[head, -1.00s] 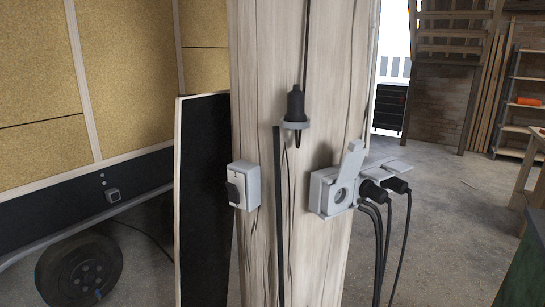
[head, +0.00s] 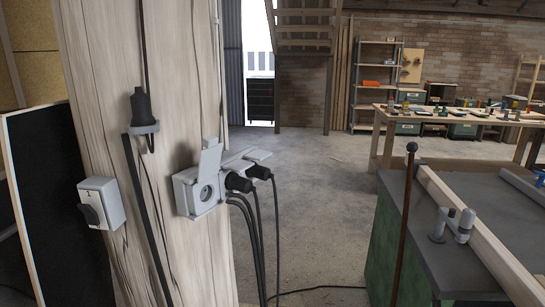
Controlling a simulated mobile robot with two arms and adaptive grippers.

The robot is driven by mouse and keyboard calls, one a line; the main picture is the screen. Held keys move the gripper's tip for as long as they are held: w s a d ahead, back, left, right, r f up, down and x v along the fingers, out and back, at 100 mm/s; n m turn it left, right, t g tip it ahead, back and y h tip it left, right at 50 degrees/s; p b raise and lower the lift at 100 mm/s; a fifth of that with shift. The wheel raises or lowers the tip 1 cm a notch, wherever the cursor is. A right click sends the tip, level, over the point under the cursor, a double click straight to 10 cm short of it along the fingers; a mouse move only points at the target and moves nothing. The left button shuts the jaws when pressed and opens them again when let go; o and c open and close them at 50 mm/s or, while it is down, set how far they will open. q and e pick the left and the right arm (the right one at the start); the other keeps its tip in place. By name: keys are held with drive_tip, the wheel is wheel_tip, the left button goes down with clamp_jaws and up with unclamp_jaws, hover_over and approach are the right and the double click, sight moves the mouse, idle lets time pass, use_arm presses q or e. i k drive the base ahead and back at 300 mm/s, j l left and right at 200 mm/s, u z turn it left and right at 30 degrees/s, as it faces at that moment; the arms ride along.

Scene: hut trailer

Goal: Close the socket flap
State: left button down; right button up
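A grey socket block (head: 200,193) is mounted on the side of a pale wooden post (head: 118,150), left of the picture's middle. Its nearest socket is empty and its socket flap (head: 210,156) stands up, open. Black plugs (head: 238,182) sit in the other sockets, with their flaps raised above them and black cables hanging down. Neither of my grippers shows in the head view.
A grey switch box (head: 101,203) and a hanging black connector (head: 141,108) are on the same post. A dark-topped green bench (head: 400,225) stands at the right. A wooden worktable (head: 385,121) is farther back. Concrete floor lies open between post and bench.

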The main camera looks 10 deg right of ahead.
sight(210, 157)
drive_tip(key=j+z, duration=0.7)
drive_tip(key=j, duration=0.15)
drive_tip(key=k+j+z, duration=0.15)
drive_tip(key=j+z, duration=0.2)
drive_tip(key=k+j+z, duration=0.2)
drive_tip(key=j+z, duration=0.2)
drive_tip(key=k+j, duration=0.15)
drive_tip(key=j, duration=0.2)
drive_tip(key=k+j, duration=0.2)
drive_tip(key=j, duration=0.2)
drive_tip(key=k+j, duration=0.15)
drive_tip(key=j, duration=0.2)
